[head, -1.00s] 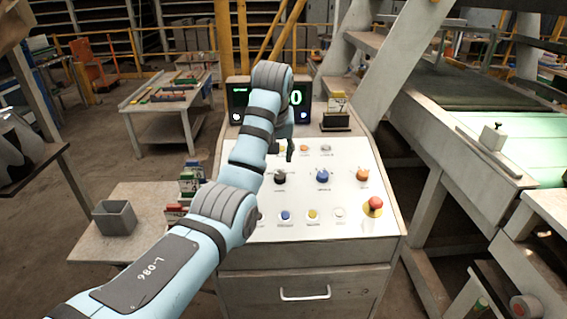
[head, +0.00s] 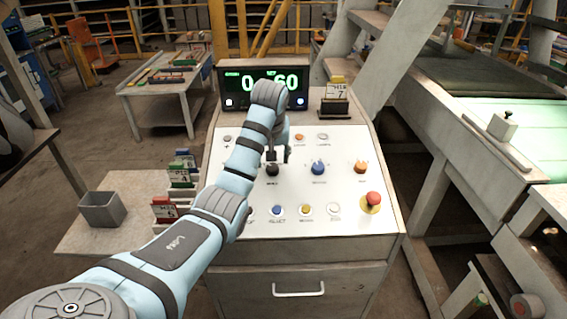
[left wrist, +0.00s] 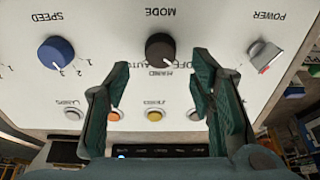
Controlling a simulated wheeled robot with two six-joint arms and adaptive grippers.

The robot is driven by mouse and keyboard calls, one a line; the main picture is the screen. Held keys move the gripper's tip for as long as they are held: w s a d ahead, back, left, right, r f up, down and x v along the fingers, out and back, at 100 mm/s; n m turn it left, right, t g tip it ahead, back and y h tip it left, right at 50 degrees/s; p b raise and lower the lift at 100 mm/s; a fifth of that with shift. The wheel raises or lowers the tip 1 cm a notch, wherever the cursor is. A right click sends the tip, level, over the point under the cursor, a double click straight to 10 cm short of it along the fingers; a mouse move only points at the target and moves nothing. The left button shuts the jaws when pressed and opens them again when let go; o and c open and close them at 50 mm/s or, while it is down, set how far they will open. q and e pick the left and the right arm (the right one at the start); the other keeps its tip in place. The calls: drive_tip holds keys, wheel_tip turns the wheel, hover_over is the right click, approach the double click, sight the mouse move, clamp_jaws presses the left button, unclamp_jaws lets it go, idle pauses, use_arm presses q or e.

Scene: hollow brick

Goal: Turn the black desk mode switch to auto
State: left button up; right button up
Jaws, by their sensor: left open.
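The black mode switch (head: 272,170) is a round knob on the white sloping desk panel, left of the blue knob. In the left wrist view the black switch (left wrist: 161,48) sits under the upside-down word MODE, with HAND, OFF and AUTO lettering beside it. My left gripper (head: 273,157) hangs just above the switch, fingers down. In the left wrist view my left gripper (left wrist: 160,75) is open, its dark green fingers apart on either side of the switch's line, holding nothing. My right gripper is not in view.
A blue speed knob (head: 318,167), an orange knob (head: 361,167) and a red stop button (head: 373,199) share the panel. A lit display (head: 264,88) stands behind. Coloured push buttons line the front. A grey power switch (left wrist: 264,55) flanks the black one.

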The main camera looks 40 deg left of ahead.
sight(272, 166)
use_arm(q)
drive_tip(key=shift+x, duration=2.1)
drive_tip(key=shift+s, duration=0.15)
drive_tip(key=shift+c, duration=0.2)
drive_tip(key=c, duration=1.1)
